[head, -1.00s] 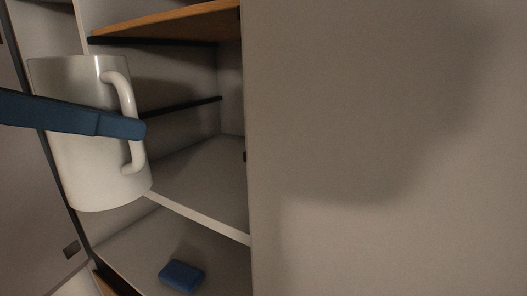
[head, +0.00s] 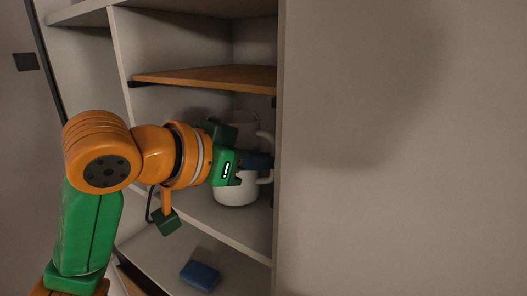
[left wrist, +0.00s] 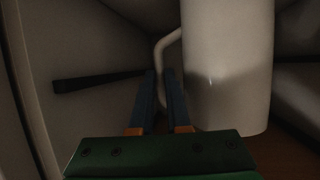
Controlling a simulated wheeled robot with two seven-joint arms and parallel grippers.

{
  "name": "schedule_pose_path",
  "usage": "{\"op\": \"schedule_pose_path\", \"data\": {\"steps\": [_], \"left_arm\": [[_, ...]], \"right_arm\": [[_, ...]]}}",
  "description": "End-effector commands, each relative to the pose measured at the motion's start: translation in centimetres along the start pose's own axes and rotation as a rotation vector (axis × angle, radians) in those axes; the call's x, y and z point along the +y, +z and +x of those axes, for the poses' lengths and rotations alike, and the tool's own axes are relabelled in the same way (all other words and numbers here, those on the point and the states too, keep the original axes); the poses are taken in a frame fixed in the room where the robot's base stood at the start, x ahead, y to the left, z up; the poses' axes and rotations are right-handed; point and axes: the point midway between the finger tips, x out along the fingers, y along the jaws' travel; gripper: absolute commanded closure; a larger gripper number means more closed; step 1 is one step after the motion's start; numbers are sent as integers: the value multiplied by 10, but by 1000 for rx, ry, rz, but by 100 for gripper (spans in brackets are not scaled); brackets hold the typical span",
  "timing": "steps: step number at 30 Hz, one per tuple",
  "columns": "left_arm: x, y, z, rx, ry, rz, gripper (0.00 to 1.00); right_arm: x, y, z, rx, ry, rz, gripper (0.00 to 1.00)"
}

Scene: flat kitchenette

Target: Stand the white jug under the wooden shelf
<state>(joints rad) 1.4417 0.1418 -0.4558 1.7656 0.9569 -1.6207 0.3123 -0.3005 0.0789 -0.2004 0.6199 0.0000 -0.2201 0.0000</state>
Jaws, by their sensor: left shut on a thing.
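The white jug (head: 236,192) is inside the cupboard compartment below the wooden shelf (head: 205,79). It looks about upright, with its handle to the right in the head view. My left gripper (head: 261,162) reaches in from the left and hides the jug's middle. Its blue fingers are shut on the jug's handle. In the left wrist view the handle (left wrist: 162,48) runs down to the fingers, and the jug's body (left wrist: 228,70) is to their right. I cannot tell whether the jug's base touches the compartment floor. My right gripper is not in view.
A blue block (head: 200,276) lies in the compartment below. A pale upright panel (head: 400,150) closes the cupboard's right side, close to the jug's handle. The floor of the jug's compartment has some bare room in front of the jug (head: 240,226).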

Motion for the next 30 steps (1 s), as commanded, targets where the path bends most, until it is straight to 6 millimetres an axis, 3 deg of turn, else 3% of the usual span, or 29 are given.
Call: {"op": "schedule_pose_path", "data": {"steps": [8,9,12,23,26,30], "left_arm": [[0,2,0,3,-1,1,100],[0,3,1,0,-1,0,83],[0,3,1,0,-1,-1,56],[0,2,-3,1,-1,0,56],[-1,4,-17,4,-4,1,56],[0,6,-51,6,-5,3,56]], "right_arm": [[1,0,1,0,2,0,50],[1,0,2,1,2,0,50],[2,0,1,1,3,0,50],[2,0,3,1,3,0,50],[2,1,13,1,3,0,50],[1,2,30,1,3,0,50]]}}
